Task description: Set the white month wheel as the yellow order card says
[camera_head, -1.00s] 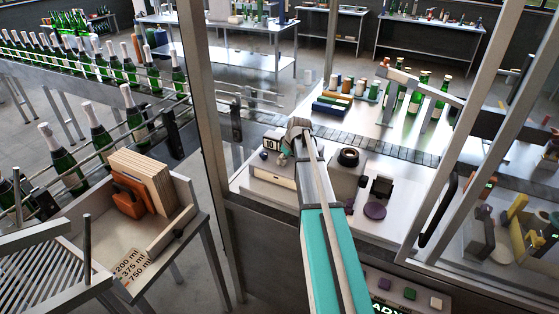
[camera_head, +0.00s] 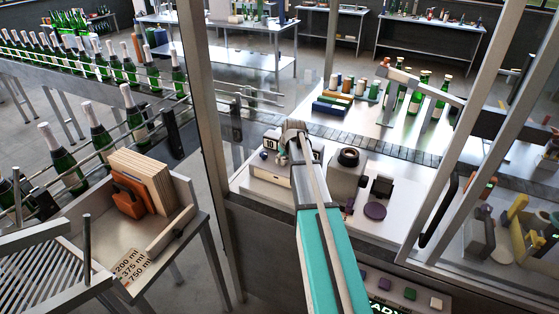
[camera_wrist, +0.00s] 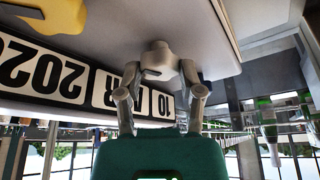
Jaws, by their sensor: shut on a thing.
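In the wrist view, which is upside down, a row of white plates with black characters runs across the left: a day plate (camera_wrist: 163,104) reading 10, a month wheel (camera_wrist: 107,88) whose lettering ends in R, and a year plate (camera_wrist: 42,70). One finger hides part of the month lettering. My gripper (camera_wrist: 160,75) has its two fingers closed around a grey knob-like piece (camera_wrist: 157,58) beside the plates. In the head view my gripper (camera_head: 292,138) is at the date unit, where the 10 plate (camera_head: 270,143) shows. I cannot make out the yellow order card's text.
A yellow shape (camera_wrist: 45,14) sits at the wrist view's upper left. Right of my gripper stand a grey block with a black ring (camera_head: 348,157) and a purple disc (camera_head: 375,210). A metal frame post (camera_head: 207,130) rises on the left.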

